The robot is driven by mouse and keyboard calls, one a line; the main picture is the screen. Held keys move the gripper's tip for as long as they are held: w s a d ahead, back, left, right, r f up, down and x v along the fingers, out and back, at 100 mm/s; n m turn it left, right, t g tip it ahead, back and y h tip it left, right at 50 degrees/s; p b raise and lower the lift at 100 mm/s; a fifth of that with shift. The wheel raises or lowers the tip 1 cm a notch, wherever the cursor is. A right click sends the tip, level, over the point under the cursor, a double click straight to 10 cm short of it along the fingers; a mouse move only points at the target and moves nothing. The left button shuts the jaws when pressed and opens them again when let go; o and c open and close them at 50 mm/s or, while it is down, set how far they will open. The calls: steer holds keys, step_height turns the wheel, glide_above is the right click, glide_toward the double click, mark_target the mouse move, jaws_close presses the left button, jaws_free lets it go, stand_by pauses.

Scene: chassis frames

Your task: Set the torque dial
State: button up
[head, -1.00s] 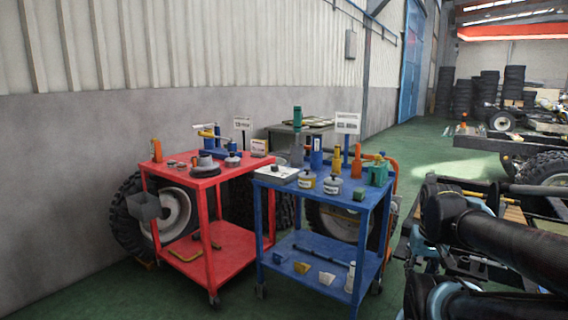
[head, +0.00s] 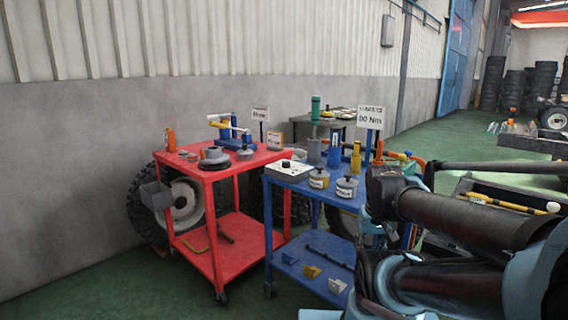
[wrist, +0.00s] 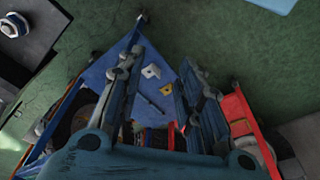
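A white box with a black knob on top (head: 288,169), which looks like the torque dial, sits on the near left of the top of the blue cart (head: 282,222). A white sign reading "00 Nm" (head: 370,118) stands behind it on the same cart. My gripper (wrist: 163,62) is open and empty in the wrist view, its two fingers apart above the blue cart, whose lower shelf shows between them. The dial box is not clearly visible in the wrist view. In the head view, my arm covers the right side of the blue cart.
Two lidded tins (head: 319,178) and several bottles crowd the blue top. The red cart (head: 235,169) stands close on the left with tools on it. Small blocks (head: 311,272) and a rod lie on the lower blue shelf. Green floor (head: 120,290) is free in front.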

steer(key=o, duration=0.4)
steer(key=shift+s+r, duration=0.15)
steer(key=shift+o, duration=0.5)
steer(key=w+a+r+n, duration=0.3)
steer(key=w+r+n, duration=0.1)
steer(key=w+r, duration=0.7)
step_height(320, 180, up, 3)
steer(key=shift+f, duration=0.1)
step_height(320, 180, up, 13)
steer(key=n+g, duration=0.2)
steer(key=n, duration=1.3)
glide_above(286, 164)
steer(key=w, duration=0.2)
step_height(286, 164, down, 17)
steer(key=c, duration=1.1)
